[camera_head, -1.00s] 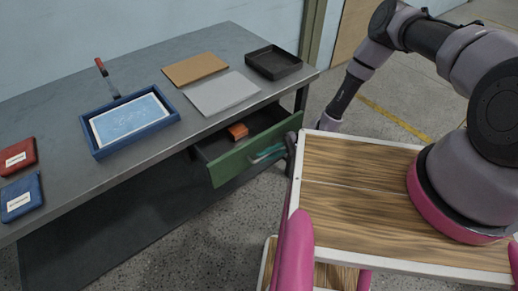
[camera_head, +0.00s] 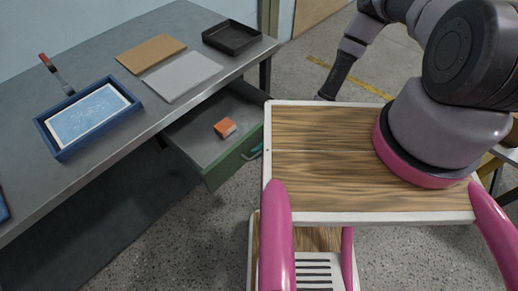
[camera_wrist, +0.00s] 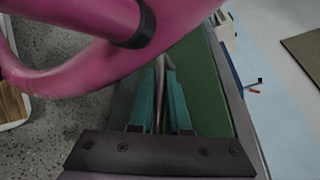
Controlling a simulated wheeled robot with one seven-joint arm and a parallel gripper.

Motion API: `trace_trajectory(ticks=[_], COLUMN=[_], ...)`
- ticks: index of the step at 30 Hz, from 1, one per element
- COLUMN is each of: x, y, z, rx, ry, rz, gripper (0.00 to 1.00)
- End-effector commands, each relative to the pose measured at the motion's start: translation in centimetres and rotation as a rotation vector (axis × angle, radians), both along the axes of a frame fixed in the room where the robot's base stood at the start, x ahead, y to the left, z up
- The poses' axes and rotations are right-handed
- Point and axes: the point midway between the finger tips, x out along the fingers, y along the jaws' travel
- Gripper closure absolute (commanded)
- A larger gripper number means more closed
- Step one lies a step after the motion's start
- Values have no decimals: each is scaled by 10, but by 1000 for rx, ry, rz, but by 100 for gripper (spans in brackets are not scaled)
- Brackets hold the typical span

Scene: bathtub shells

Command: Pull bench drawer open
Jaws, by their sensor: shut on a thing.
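The bench drawer (camera_head: 207,125) is pulled well out from under the grey bench top. Its green front (camera_head: 228,163) faces right and also shows in the wrist view (camera_wrist: 203,88). An orange block (camera_head: 225,127) lies inside. My gripper (camera_wrist: 163,80) has its teal fingers closed around the thin, pale drawer handle (camera_wrist: 161,64) in the wrist view. In the head view only a bit of my teal fingers (camera_head: 253,152) shows at the drawer front. My wood-topped base hides the rest of my gripper there.
On the bench (camera_head: 188,104) are a blue tray (camera_head: 50,137) with a sheet, a brown board (camera_head: 150,54), a grey sheet (camera_head: 182,74), a black tray (camera_head: 232,37) and a red-handled tool (camera_head: 57,74). Speckled floor (camera_head: 190,240) is clear in front of the drawer.

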Motion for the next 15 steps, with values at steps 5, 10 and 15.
trace_trajectory(ticks=[5,10,15], x=[2,1,1], y=[-1,0,-1], z=[0,0,0], rx=[-2,-1,-1], ry=[-2,-1,-1], rz=[-3,-2,-2], gripper=[62,55,55])
